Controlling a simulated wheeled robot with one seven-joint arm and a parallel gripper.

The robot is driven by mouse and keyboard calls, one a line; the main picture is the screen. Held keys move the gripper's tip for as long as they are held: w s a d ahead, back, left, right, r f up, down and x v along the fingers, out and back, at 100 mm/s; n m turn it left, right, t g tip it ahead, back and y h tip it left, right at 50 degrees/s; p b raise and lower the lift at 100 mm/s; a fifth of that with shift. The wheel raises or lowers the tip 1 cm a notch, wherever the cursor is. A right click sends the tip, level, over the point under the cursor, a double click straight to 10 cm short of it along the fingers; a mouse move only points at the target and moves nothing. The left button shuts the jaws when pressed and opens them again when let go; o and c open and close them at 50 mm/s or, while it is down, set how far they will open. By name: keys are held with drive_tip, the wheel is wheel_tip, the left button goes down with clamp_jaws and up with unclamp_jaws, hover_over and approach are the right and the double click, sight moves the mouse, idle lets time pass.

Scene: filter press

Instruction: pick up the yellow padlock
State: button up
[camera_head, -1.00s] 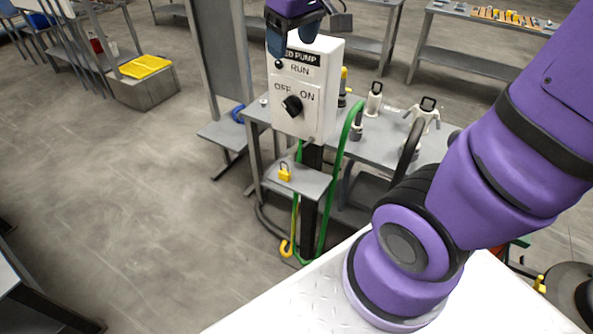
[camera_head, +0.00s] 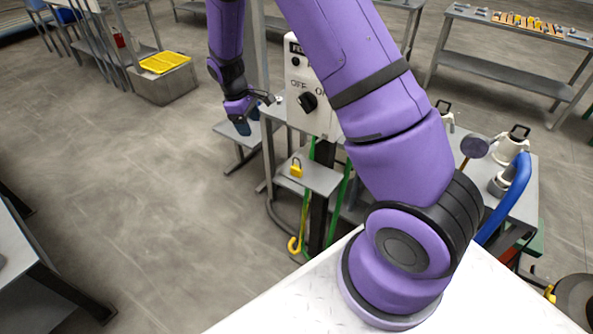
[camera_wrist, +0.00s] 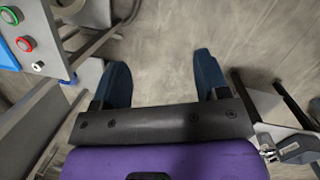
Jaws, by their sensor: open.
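The yellow padlock (camera_head: 296,168) sits upright on a small grey shelf (camera_head: 318,176) below the pump switch box, in the head view. My gripper (camera_head: 243,128) hangs to the left of the shelf and higher in the picture, apart from the padlock. In the wrist view my gripper (camera_wrist: 162,78) has its two blue fingers spread wide with nothing between them, only floor beyond. I cannot make out the padlock in the wrist view.
The white switch box (camera_head: 305,100) stands on a post above the shelf, partly hidden by my arm. A yellow hook (camera_head: 293,245) hangs below the shelf near green hoses. A grey bench (camera_head: 520,205) with white fittings is at right. Open floor lies to the left.

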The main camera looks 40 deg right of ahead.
sight(297, 167)
wheel_tip(297, 167, down, 17)
drive_tip(key=d+n+g+h, duration=0.1)
drive_tip(key=n+h, duration=0.1)
drive_tip(key=n, duration=0.1)
drive_tip(key=shift+s+d+f, duration=0.3)
drive_tip(key=shift+s+d, duration=0.85)
drive_tip(key=shift+d, duration=0.6)
drive_tip(key=shift+s+d+f, duration=0.3)
drive_tip(key=shift+s+d, duration=0.9)
drive_tip(key=shift+d, duration=0.55)
drive_tip(key=shift+s+d+f, duration=0.3)
drive_tip(key=shift+s+d, duration=0.85)
drive_tip(key=shift+d, duration=0.6)
clamp_jaws()
drive_tip(key=w+a, duration=1)
drive_tip(key=a, duration=0.4)
drive_tip(key=shift+w+a, duration=0.3)
drive_tip(key=shift+w, duration=0.05)
